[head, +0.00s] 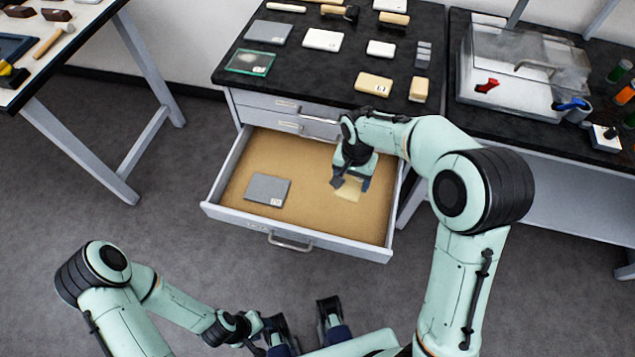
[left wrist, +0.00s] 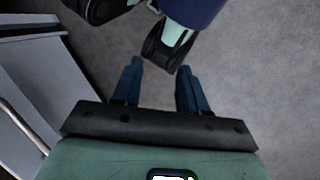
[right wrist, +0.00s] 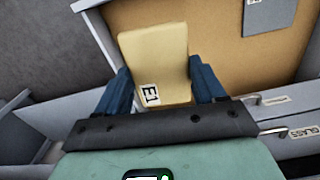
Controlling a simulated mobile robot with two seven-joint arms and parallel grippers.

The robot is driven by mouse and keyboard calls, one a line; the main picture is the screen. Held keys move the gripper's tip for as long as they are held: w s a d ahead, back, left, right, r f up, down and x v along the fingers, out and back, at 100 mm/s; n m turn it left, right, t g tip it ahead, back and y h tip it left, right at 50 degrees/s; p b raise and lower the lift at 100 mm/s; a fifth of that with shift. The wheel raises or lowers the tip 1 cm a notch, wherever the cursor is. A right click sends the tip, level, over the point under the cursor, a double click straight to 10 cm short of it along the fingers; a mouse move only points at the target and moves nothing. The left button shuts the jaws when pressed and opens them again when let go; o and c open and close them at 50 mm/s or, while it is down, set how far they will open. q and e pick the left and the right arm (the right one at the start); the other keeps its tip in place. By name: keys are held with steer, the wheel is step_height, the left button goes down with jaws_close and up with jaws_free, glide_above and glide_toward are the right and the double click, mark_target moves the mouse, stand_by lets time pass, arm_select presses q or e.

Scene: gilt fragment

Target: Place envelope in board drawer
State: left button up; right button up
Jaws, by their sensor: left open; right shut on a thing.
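The envelope (right wrist: 153,52) is a pale tan rectangle labelled E1. It also shows in the head view (head: 348,191), partly hidden by my gripper. My right gripper (head: 351,184) is shut on the envelope, with a finger on either side of it in the right wrist view (right wrist: 159,68). It is over the right part of the open drawer (head: 240,190), which has a tan floor. I cannot tell whether the envelope touches the floor. My left gripper (left wrist: 160,66) is open and empty, low in front of the drawer, above the grey floor.
A grey board (head: 268,190) lies in the drawer's left part; the floor between it and the envelope is clear. Closed drawers (head: 288,112) sit above. The black worktop (head: 320,75) holds several blocks and plates. A clear box (head: 525,65) stands on the right bench.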

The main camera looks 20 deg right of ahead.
mark_target(353, 178)
steer(key=f+b, duration=0.1)
steer(key=f+m+b, duration=0.1)
steer(key=w+d+f+m, duration=0.1)
steer(key=shift+w+f+b, duration=0.1)
steer(key=shift+f+b, duration=0.15)
steer(key=shift+b, duration=0.15)
steer(key=shift+m, duration=0.6)
steer(key=f+b, duration=0.1)
steer(key=f, duration=0.4)
steer(key=f+b, duration=0.2)
steer(key=f, duration=0.3)
steer(key=f+b, duration=0.1)
steer(key=f, duration=0.4)
steer(key=shift+d+f, duration=0.3)
arm_select(q)
steer(key=w+a+f+t+b, duration=0.1)
steer(key=w+f, duration=0.4)
steer(key=f, duration=0.5)
steer(key=shift+a+t+y, duration=0.3)
steer(key=shift+a+t, duration=0.1)
steer(key=shift+a, duration=0.05)
arm_select(e)
steer(key=shift+f, duration=2.5)
arm_select(q)
steer(key=shift+w+f+b, duration=0.1)
steer(key=shift+b, duration=0.2)
arm_select(e)
steer(key=shift+f, duration=0.1)
